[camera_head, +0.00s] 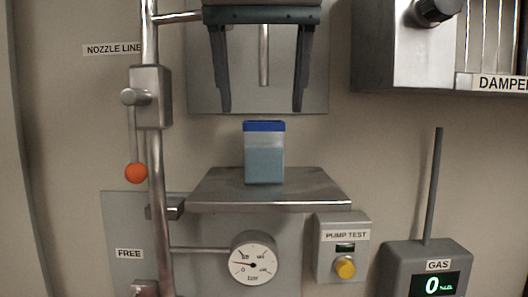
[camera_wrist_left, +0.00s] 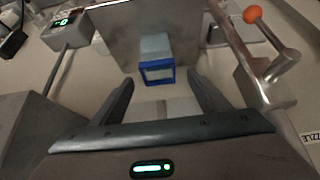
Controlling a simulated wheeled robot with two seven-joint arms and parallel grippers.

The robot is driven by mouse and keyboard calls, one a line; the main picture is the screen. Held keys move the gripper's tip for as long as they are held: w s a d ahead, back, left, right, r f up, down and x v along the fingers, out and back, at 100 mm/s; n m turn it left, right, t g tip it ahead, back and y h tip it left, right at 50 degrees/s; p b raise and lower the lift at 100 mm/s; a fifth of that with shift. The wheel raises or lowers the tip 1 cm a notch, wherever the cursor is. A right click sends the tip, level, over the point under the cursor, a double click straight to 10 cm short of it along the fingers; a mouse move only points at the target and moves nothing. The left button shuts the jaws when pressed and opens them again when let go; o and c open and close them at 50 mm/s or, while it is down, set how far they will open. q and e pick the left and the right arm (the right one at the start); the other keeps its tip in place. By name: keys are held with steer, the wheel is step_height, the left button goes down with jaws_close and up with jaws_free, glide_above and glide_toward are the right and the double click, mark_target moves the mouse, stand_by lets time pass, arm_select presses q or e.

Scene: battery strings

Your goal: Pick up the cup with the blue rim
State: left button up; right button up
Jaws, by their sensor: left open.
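The cup with the blue rim (camera_head: 264,160) stands upright on a small metal shelf (camera_head: 225,188) in the head view. It is clear-sided with bluish liquid inside. My left gripper (camera_head: 261,106) is above the cup, fingers pointing down, open and empty; its fingers lie to either side of the cup's width, with the tips a little above the rim. In the left wrist view the blue rim (camera_wrist_left: 147,76) shows just beyond and between the open fingertips (camera_wrist_left: 160,82), not touching either. My right gripper is not in view.
A vertical pipe with an orange-knobbed lever (camera_head: 136,173) stands left of the shelf. A nozzle tube (camera_head: 264,55) hangs behind my gripper. A pressure gauge (camera_head: 253,258) and pump test box (camera_head: 344,255) are below, with a gas meter (camera_head: 430,262) to the right.

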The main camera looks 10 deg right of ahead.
mark_target(264, 124)
arm_select(q)
steer(key=shift+w+f, duration=0.2)
steer(key=shift+f, duration=0.2)
steer(key=p+x, duration=0.1)
steer(key=x, duration=0.1)
steer(key=p+x, duration=0.1)
steer(key=x, duration=0.1)
steer(key=shift+w+d+f+p, duration=0.15)
steer(key=shift+w+d+p, duration=0.15)
steer(key=shift+w, duration=0.15)
steer(key=shift+w+f, duration=0.1)
steer(key=shift+f, duration=0.1)
